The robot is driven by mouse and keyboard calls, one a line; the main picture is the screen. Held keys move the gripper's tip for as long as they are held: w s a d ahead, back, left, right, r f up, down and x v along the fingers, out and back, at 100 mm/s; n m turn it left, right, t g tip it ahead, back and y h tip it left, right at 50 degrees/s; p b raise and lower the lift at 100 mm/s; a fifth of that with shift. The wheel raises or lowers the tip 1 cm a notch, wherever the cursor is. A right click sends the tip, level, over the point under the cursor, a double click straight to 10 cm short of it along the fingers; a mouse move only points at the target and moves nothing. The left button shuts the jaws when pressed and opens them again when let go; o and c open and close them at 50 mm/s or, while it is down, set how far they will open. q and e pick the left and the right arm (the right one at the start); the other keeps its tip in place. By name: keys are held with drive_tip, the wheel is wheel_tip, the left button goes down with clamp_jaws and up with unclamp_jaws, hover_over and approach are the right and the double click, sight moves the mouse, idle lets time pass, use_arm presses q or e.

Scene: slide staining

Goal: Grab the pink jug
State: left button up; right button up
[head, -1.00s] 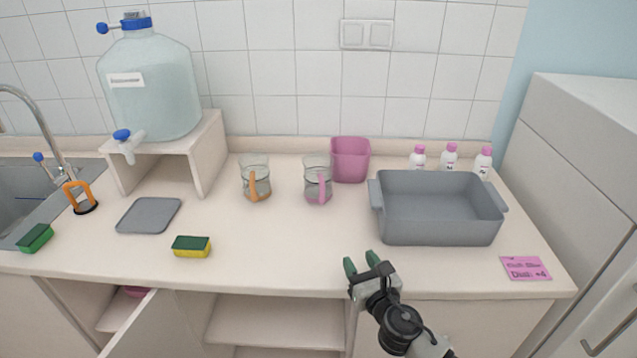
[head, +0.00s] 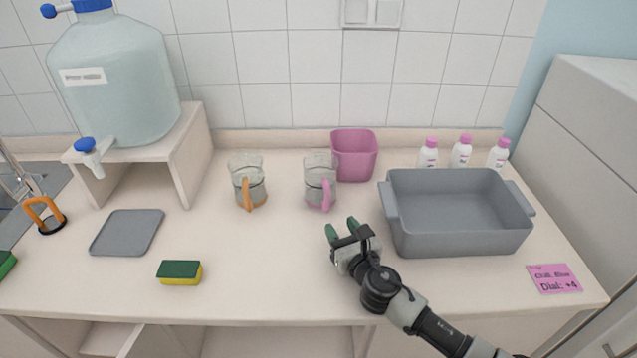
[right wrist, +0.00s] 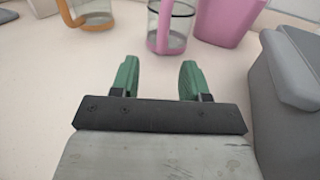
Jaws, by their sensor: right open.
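The pink jug (head: 320,182) is a clear glass jug with a pink handle and base, upright on the counter in the head view. Its handle faces the front of the counter. It also shows at the top of the right wrist view (right wrist: 168,30), ahead of the fingertips. My right gripper (head: 343,229) is open and empty above the counter, in front of the jug and apart from it. Its green fingers show in the right wrist view (right wrist: 158,75). My left gripper is not in view.
A similar jug with an orange handle (head: 248,182) stands to the left. A pink bin (head: 355,156) stands close behind the pink jug. A grey basin (head: 455,238) is to the right. A sponge (head: 180,272) and grey mat (head: 127,232) lie left. The counter between gripper and jug is clear.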

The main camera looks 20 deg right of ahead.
sight(328, 205)
drive_tip(key=w, duration=0.3)
drive_tip(key=shift+w+a, duration=0.15)
drive_tip(key=shift+a, duration=0.05)
drive_tip(key=w, duration=0.5)
drive_tip(key=shift+w+a, duration=0.1)
drive_tip(key=shift+w, duration=0.25)
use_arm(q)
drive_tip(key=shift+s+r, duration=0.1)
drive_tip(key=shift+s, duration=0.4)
use_arm(e)
drive_tip(key=shift+s, duration=0.1)
clamp_jaws()
